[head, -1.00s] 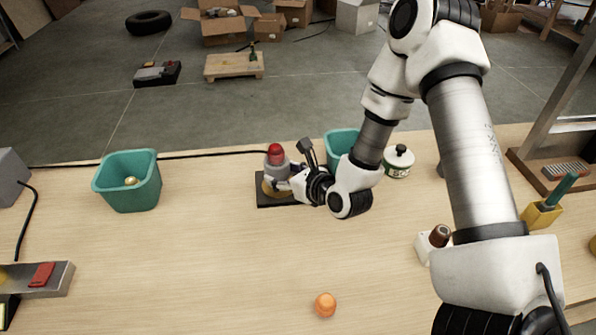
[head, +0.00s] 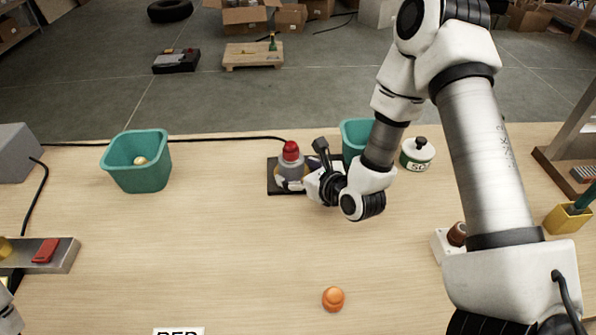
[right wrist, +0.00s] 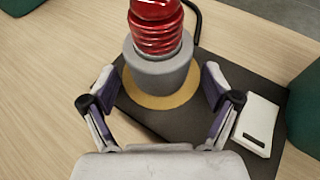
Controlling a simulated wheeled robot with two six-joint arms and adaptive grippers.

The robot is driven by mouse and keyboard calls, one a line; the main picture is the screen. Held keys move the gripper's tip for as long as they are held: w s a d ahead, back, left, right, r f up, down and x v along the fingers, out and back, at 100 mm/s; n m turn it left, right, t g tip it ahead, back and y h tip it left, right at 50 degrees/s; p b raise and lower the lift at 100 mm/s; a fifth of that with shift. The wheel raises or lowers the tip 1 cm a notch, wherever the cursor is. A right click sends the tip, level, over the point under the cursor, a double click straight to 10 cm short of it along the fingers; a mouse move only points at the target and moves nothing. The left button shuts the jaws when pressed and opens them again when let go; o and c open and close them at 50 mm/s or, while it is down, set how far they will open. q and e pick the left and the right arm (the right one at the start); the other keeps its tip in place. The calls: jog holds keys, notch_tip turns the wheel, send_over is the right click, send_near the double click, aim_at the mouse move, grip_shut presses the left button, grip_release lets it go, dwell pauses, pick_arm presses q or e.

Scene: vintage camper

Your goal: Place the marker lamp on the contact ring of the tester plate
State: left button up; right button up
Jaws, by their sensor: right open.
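The marker lamp, with a red ribbed lens and grey base (head: 290,160), stands upright on the dark tester plate (head: 273,187). The right wrist view shows its grey base (right wrist: 160,75) resting within the gold contact ring (right wrist: 160,101), whose front part shows; the far side is hidden. My right gripper (head: 298,184) is open low at the lamp. In the right wrist view its fingers (right wrist: 158,78) stand on both sides of the base, with gaps between. A pale part at the head view's lower left edge may be my left gripper; its jaws cannot be made out.
A teal bin (head: 140,175) with a small pale item stands left; another teal bin (head: 355,135) stands behind my right arm, beside a white-and-green jar (head: 417,158). An orange knob-like object (head: 333,299) lies in front. The table's middle is clear.

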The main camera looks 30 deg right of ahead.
aim_at(300, 171)
jog(key=shift+r+p, duration=0.3)
jog(key=v, duration=0.5)
jog(key=shift+d, duration=0.1)
jog(key=p+v, duration=0.5)
jog(key=p, duration=0.4)
jog(key=shift+s+r+p, duration=0.3)
jog(key=shift+r+p, duration=0.05)
jog(key=shift+s+d+p, duration=0.15)
jog(key=shift+s+p, duration=0.15)
jog(key=shift+s, duration=0.3)
jog(key=shift+f, duration=0.1)
jog(key=shift+w, duration=0.1)
